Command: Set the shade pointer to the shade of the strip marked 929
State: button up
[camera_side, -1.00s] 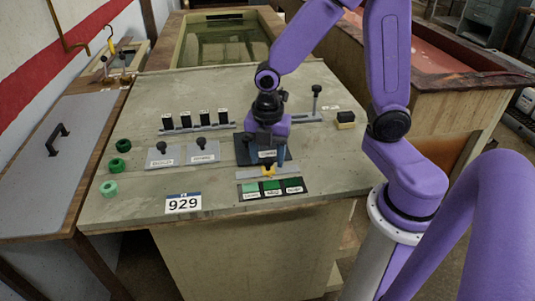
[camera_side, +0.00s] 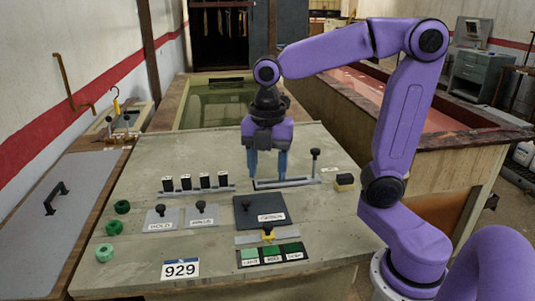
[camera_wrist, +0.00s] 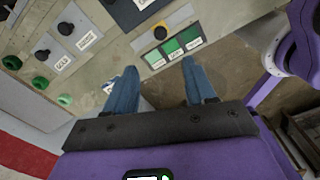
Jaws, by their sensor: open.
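The shade pointer (camera_side: 268,232), yellow with a dark knob, sits on a short grey rail (camera_side: 290,236). It stands above the middle of three green patches (camera_side: 271,255), light to dark from left to right; it also shows in the wrist view (camera_wrist: 160,33). A white placard reading 929 (camera_side: 180,269) is at the panel's front edge. Several black strips (camera_side: 204,180) stand in a rack at the back left; their small labels are unreadable. My gripper (camera_side: 267,176) is open and empty, behind and above the pointer. Its blue fingers also show apart in the wrist view (camera_wrist: 157,80).
A dark plate with a knob (camera_side: 262,209) lies behind the pointer. Two grey knobbed plates (camera_side: 180,218) are to its left, and three green rings (camera_side: 114,228) line the left edge. A rail with an upright lever (camera_side: 315,165) and a black-topped block (camera_side: 345,181) are at back right.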

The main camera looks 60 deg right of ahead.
jog(key=shift+r, duration=1.55)
jog(key=s+f+m, duration=0.5)
jog(key=s, duration=0.3)
jog(key=s+f+m, duration=0.5)
jog(key=s, duration=0.3)
jog(key=shift+a+f, duration=0.25)
jog(key=shift+f, duration=0.15)
dwell(0.7)
